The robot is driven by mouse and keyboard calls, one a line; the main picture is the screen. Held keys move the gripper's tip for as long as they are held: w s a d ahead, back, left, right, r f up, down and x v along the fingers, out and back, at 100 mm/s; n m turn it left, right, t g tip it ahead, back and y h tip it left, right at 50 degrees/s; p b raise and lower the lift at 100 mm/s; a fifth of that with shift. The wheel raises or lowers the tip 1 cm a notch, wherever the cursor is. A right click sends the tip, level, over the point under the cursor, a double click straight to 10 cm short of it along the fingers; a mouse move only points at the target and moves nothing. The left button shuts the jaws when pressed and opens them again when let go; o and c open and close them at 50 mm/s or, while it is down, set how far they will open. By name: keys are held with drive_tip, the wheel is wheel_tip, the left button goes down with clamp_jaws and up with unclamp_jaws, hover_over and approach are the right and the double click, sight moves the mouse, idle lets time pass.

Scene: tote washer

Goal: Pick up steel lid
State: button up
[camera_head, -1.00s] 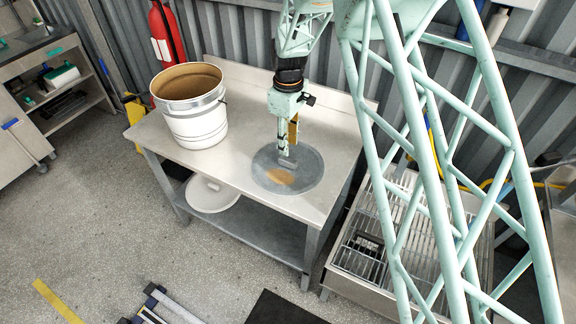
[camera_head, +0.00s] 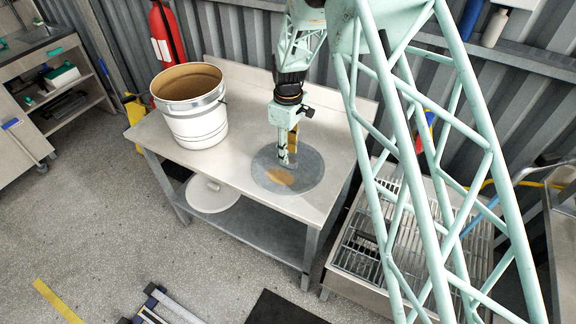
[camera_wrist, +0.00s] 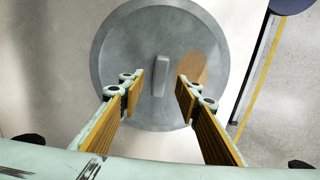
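The steel lid (camera_head: 310,179) is a round grey disc lying flat on the right part of the metal table. It has a brownish patch on one side. The wrist view shows the whole lid (camera_wrist: 125,50) with a raised bar handle (camera_wrist: 160,76) at its middle. My gripper (camera_head: 287,160) points down over the lid. In the wrist view its two orange-padded fingers (camera_wrist: 160,82) are apart, one on each side of the handle, with gaps to both. Whether the fingertips are level with the handle is hard to tell. Nothing is held.
A white bucket (camera_head: 196,125) stands open on the table's (camera_head: 250,180) left part. A white round lid (camera_head: 212,196) lies on the shelf below. A metal rack (camera_head: 360,250) stands to the right. A corrugated wall is behind, with a red extinguisher (camera_head: 166,35).

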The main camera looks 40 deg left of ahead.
drive_tip(key=shift+f, duration=1.7)
drive_tip(key=shift+c, duration=0.6)
drive_tip(key=c, duration=0.9)
drive_tip(key=shift+r, duration=0.1)
drive_tip(key=shift+r, duration=1.75)
drive_tip(key=s+d, duration=0.2)
drive_tip(key=d, duration=0.2)
drive_tip(key=s+d+r, duration=0.1)
drive_tip(key=s+d, duration=0.2)
drive_tip(key=d, duration=0.2)
drive_tip(key=s+d+b, duration=0.1)
drive_tip(key=s+d, duration=0.2)
drive_tip(key=d, duration=0.1)
drive_tip(key=shift+s+d+r, duration=0.2)
drive_tip(key=shift+d, duration=0.1)
drive_tip(key=shift+d, duration=0.1)
